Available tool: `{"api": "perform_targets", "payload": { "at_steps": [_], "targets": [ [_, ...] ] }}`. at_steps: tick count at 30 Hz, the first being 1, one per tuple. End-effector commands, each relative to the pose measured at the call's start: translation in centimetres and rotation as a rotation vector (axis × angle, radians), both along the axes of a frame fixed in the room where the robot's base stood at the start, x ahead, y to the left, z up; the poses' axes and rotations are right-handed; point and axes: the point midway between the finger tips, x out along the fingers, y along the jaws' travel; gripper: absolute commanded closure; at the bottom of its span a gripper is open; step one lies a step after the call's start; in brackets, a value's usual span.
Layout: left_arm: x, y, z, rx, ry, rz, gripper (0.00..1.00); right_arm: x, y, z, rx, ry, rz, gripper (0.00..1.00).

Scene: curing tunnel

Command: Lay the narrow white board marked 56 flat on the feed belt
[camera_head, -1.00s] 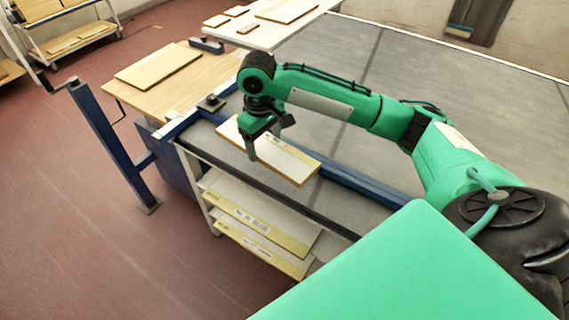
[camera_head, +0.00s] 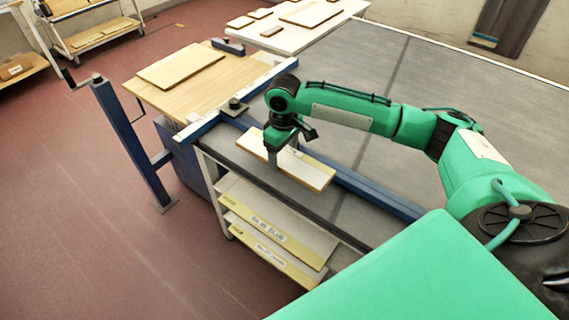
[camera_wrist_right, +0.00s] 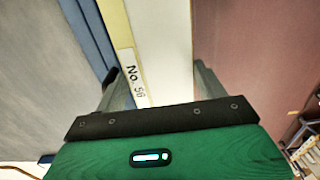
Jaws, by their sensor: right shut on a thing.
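The narrow white board (camera_head: 316,172) is level, in my right gripper (camera_head: 284,152), over the near strip of the grey feed belt (camera_head: 338,210). In the right wrist view the board (camera_wrist_right: 165,40) runs away between the two fingers of the right gripper (camera_wrist_right: 160,88). Its left edge bears the label "No. 56" (camera_wrist_right: 136,80). The fingers stand at its two long sides. In the head view it lies low, between the belt's dark front edge and the blue rail; I cannot tell whether it touches the belt. My left gripper is not in view.
A blue rail (camera_head: 378,194) runs along the belt behind the board. A wooden table (camera_head: 212,92) with a board on it adjoins at left, beside a blue post (camera_head: 128,140). Shelves with labelled boards (camera_head: 270,228) sit below the belt's front edge. The wide grey surface beyond is clear.

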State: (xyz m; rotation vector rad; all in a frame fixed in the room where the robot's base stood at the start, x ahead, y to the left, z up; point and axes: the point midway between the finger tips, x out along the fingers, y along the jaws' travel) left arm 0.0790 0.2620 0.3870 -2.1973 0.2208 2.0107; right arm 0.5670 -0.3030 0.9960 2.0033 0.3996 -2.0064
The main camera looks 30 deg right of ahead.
Motion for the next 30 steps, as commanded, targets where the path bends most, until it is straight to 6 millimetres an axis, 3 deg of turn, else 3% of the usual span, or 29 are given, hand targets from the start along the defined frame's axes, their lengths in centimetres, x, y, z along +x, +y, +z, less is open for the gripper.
{"api": "perform_targets", "payload": {
  "at_steps": [8, 16, 26, 27, 28, 30],
  "targets": [
    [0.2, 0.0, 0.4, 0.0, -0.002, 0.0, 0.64, 0.0, 0.0, -2.4, 0.0, 0.0, 0.0, 0.55],
    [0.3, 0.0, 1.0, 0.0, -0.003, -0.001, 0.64, 0.0, 0.0, -5.9, -0.001, 0.0, -0.002, 0.55],
    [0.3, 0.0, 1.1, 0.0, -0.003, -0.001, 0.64, 0.0, 0.0, -6.3, 0.0, -0.001, -0.001, 0.55],
    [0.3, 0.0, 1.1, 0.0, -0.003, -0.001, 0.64, 0.0, 0.0, -6.3, 0.0, -0.001, 0.0, 0.24],
    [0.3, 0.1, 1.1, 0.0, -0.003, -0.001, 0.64, 0.0, 0.0, -6.3, 0.0, -0.001, 0.0, 0.19],
    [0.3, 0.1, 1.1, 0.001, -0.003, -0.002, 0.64, 0.0, 0.0, -6.3, 0.0, -0.001, 0.0, 0.19]
  ]
}}
